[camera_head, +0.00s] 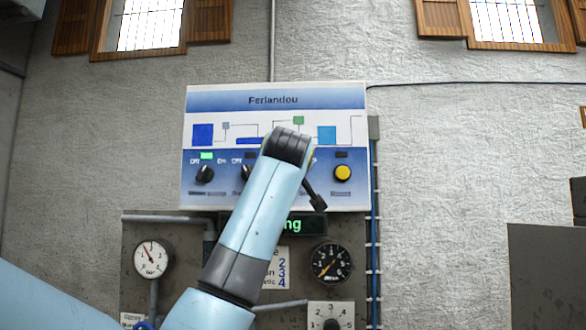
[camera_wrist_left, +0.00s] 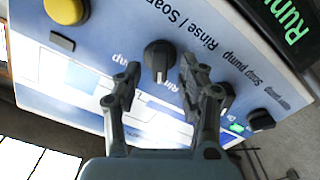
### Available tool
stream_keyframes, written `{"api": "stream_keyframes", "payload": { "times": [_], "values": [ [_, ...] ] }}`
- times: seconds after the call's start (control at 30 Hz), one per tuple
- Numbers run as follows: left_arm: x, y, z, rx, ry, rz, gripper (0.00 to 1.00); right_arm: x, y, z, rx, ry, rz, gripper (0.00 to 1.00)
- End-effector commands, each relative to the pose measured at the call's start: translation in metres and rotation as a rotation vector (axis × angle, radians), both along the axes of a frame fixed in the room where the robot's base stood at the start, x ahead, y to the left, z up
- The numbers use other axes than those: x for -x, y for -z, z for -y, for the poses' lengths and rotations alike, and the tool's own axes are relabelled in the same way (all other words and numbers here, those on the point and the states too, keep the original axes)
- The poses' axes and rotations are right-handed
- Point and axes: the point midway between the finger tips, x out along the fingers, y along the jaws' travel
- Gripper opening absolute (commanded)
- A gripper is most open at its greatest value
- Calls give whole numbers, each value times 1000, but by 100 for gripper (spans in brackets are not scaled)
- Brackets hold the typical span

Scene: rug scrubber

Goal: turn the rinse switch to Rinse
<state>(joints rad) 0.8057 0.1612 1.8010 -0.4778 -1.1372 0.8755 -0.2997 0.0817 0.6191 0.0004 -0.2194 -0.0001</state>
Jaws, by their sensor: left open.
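The rinse switch (camera_wrist_left: 157,58) is a black round knob beside the printed words "Rinse / Soap" on a blue and white panel. My left gripper (camera_wrist_left: 161,66) is open, with one fingertip on each side of the knob in the wrist view. I cannot tell whether the fingers touch it. A pale mark shows on the knob's lower edge in that view, but its exact setting is unclear. In the head view my left arm hides the switch on the control panel (camera_head: 225,103), and only a dark finger shows. My right gripper is not in view.
A yellow button (camera_head: 343,173) sits right of the switch area. Two black knobs, one at far left (camera_head: 205,173) and one beside my arm (camera_head: 246,172), sit to the left. A green-lettered display (camera_head: 293,225), gauges (camera_head: 331,263) and pipes are below.

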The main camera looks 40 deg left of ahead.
Motion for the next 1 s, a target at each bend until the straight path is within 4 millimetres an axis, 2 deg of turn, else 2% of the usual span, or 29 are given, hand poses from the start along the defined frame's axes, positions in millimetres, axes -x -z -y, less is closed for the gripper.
{"api": "stream_keyframes", "payload": {
  "times": [0.3,0.43,0.6,1.0],
  "values": [
    [60,1,37,4,3,3,40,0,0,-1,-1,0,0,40],
    [77,0,48,4,3,3,40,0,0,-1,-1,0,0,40],
    [88,0,54,2,0,0,40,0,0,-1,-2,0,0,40],
    [94,0,59,4,3,2,40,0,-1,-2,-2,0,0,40]
  ]
}}
